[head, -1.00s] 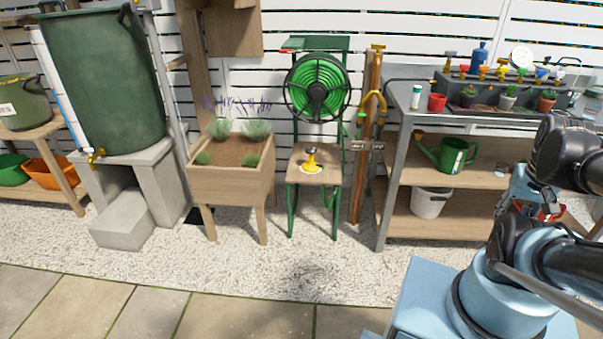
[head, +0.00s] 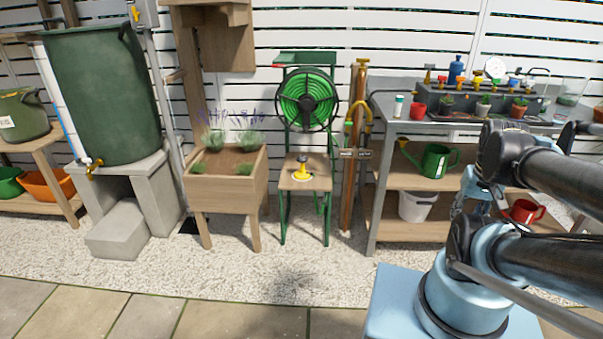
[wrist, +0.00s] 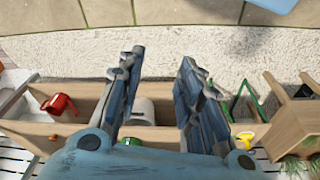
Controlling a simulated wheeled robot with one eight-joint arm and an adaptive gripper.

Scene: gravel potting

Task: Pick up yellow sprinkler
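The yellow sprinkler (head: 302,170) has a round yellow base and a dark top. It stands upright on the small wooden seat (head: 318,180) below the green hose reel. In the head view my arm fills the right side and the fingertips cannot be made out.
A wooden planter (head: 224,190) with lavender stands left of the seat. A potting bench (head: 372,185) with a green watering can (head: 432,160), a white bucket (head: 417,206) and a red can (head: 524,211) stands right. The gravel (head: 280,270) in front is clear.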

